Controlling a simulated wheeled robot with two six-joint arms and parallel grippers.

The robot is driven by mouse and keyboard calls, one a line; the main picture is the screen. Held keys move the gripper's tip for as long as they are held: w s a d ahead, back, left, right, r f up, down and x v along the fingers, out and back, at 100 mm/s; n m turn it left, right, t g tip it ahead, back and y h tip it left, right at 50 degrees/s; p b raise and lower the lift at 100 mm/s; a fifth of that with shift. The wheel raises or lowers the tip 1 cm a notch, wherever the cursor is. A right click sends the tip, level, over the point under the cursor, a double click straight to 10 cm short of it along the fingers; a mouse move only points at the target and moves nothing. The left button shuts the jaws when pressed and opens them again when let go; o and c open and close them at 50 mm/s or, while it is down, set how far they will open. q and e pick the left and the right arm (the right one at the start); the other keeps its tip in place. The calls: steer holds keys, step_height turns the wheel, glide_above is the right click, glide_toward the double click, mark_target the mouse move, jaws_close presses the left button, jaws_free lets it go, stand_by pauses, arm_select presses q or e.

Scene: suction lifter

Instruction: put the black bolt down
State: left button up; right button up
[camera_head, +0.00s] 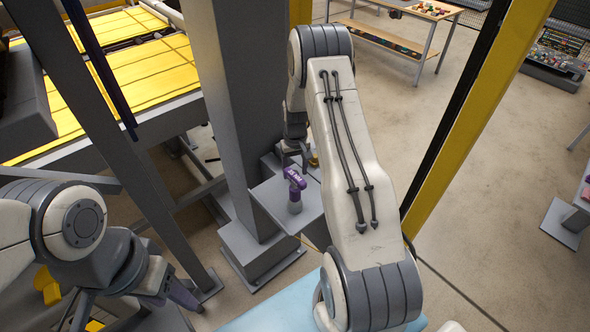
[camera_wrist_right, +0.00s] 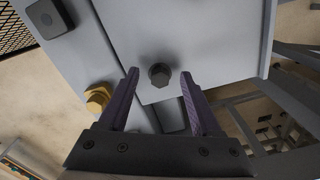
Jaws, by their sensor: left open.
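The black bolt (camera_wrist_right: 160,74) shows its hex head against a grey panel in the right wrist view. My right gripper (camera_wrist_right: 159,77) is open around it, with visible gaps between the bolt head and both purple fingers. I cannot tell whether the bolt is seated in the panel or only rests on it. My left gripper (camera_head: 190,300) is open and empty at the lower left, away from the bolt.
A brass bolt (camera_wrist_right: 98,97) sits left of my right gripper. A yellow post (camera_head: 470,120) stands to the right. Open floor (camera_head: 500,200) lies beyond it.

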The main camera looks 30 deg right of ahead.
steer(key=shift+r, duration=0.5)
step_height(320, 180, up, 11)
steer(key=b, duration=0.4)
steer(key=s+a+r+n, duration=0.2)
steer(key=s+a, duration=0.1)
steer(key=a, duration=0.4)
steer(key=s+a+r+n, duration=0.1)
steer(key=s+a+r, duration=0.15)
steer(key=a, duration=0.45)
steer(key=s+a+r+n, duration=0.2)
steer(key=a, duration=0.5)
steer(key=s+a+r+n, duration=0.1)
steer(key=s+a+n, duration=0.3)
steer(key=s, duration=0.7)
steer(key=s+a+n, duration=0.1)
steer(key=s+a, duration=0.5)
steer(key=s, duration=0.6)
steer(key=shift+y, duration=0.4)
steer(key=f+b, duration=0.5)
steer(key=shift+w+d, duration=0.15)
steer(key=shift+d, duration=0.05)
